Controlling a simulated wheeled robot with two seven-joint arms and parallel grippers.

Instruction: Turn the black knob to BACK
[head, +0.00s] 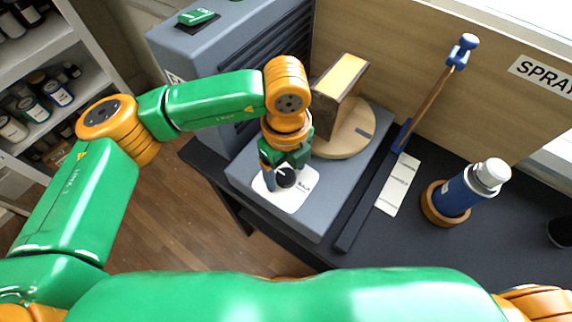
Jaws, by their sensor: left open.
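The black knob (287,178) sits on a white dial plate (292,198) near the front left of a grey box top. A white pointer mark shows on the knob. Small lettering shows at the plate's right side, too small to read with certainty. My left gripper (281,170) points down at the knob, with its fingers open close to it. Whether the fingers touch the knob cannot be told. The gripper hides the far part of the plate. My right gripper is not in view; only a bit of orange arm shows at the bottom right.
Behind the knob, a round wooden disc (345,137) carries an upright block (340,85). A blue-handled lever (431,95) stands to the right. A blue bottle (462,192) stands in a wooden ring on the dark bench. A grey louvred cabinet (222,50) is behind the arm.

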